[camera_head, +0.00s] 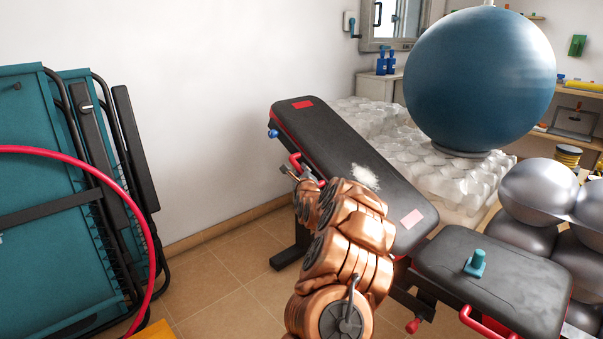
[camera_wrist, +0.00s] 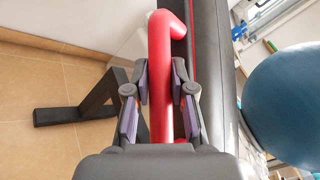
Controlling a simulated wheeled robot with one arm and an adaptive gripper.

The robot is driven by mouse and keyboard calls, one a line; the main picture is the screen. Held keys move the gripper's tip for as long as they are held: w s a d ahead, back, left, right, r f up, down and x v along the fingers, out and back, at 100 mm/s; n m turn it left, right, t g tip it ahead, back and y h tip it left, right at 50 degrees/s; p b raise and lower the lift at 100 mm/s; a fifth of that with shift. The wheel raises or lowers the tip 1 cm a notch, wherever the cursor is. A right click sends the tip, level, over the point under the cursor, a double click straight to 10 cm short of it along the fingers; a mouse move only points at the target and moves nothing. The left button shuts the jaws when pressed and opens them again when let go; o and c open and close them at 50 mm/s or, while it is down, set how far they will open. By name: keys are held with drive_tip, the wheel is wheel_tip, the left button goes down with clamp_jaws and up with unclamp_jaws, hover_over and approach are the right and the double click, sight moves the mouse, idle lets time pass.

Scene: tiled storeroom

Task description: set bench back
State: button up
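The weight bench has a long black backrest (camera_head: 340,150) with red trim. It is tilted, its raised end towards the back left. Its flat black seat (camera_head: 495,285) is at the lower right. My gripper (camera_wrist: 161,82) is at a red bar handle (camera_wrist: 165,40) along the backrest's side. The handle runs between its two fingers, which look very close to the bar on both sides. Whether they press on it is unclear. In the head view my copper arm hides most of the gripper; part of the red handle (camera_head: 296,161) shows.
A teal dumbbell-like object (camera_head: 475,263) lies on the seat. A large blue ball (camera_head: 480,80) and silver balls (camera_head: 540,190) crowd the right. Folded teal tables (camera_head: 60,230) and a red hoop (camera_head: 140,215) stand left. Tiled floor (camera_head: 215,275) is open between them and the bench.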

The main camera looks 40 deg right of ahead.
clamp_jaws()
